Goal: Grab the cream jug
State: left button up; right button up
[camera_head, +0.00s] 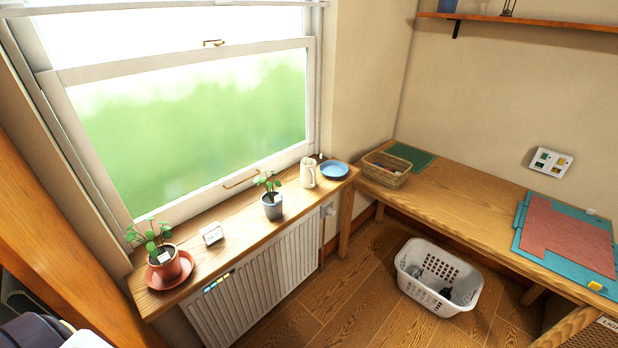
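A cream jug (308,173) stands upright on the wooden windowsill (232,222), towards its right end. A blue plate (334,170) lies just to its right, and a plant in a grey pot (272,206) stands to its left. Neither of my grippers can be made out in the head view. Dark and white shapes at the bottom left corner are cut off, and I cannot tell what they are.
A plant in a terracotta pot (166,262) and a small white sign (212,234) stand on the sill's left part. A radiator (262,282) is below. A wooden desk (452,206) holds a basket (386,168) and mats. A white laundry basket (438,278) stands on the floor.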

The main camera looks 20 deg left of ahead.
aim_at(308, 175)
jog(key=i+l+u, duration=0.5)
jog(key=i+l, duration=0.35)
